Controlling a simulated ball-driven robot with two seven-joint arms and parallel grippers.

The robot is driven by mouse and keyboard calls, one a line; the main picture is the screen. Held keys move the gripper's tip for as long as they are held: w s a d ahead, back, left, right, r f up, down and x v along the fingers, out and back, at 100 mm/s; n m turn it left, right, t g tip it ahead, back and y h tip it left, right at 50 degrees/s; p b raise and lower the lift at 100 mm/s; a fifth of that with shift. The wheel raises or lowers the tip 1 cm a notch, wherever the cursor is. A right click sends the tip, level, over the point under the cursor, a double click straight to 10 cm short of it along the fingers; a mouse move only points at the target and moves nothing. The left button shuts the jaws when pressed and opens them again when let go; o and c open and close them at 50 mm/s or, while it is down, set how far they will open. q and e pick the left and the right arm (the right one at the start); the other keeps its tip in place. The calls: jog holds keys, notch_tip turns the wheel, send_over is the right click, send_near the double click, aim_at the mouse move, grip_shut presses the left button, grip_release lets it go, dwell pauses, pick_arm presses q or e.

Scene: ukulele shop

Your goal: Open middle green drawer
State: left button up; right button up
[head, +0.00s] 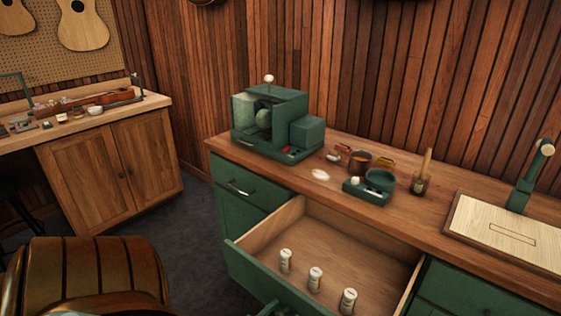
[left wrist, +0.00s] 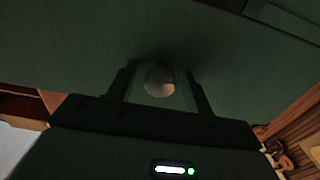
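The middle green drawer (head: 256,271) is pulled out from the counter in the head view, and its wooden inside shows. Three small white bottles (head: 316,279) stand in it near its front. The drawer front runs off the bottom edge, and its handle is not clear there. In the left wrist view, my left gripper (left wrist: 162,78) is close to a dark green surface (left wrist: 70,45). Its two fingers stand apart with a round pale thing (left wrist: 159,80) between them, and gaps show on both sides of it. Contact cannot be told. My right gripper is in neither view.
A closed green drawer (head: 230,190) with a metal handle is to the left and another (head: 460,292) to the right. The wooden counter (head: 300,183) holds a green machine (head: 270,125), cups and a small green tray.

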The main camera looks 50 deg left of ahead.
pick_arm(q)
jog(key=v, duration=1.6)
jog(key=shift+s+p, duration=0.2)
jog(key=shift+p, duration=0.2)
jog(key=s+d+f+m+g+h, duration=0.25)
jog(key=s+d+f+g, duration=0.25)
jog(key=s+f+g, duration=0.7)
jog(key=s+d+f+m+g+h, duration=0.25)
jog(key=s+d+f+g, duration=0.2)
jog(key=s+f, duration=0.85)
jog(key=w+a+f+m, duration=0.1)
jog(key=w+f, duration=0.3)
jog(key=w, duration=0.4)
jog(key=shift+a+f+m+y, duration=0.2)
jog(key=shift+f+m+y, duration=0.05)
jog(key=shift+m+y, duration=0.05)
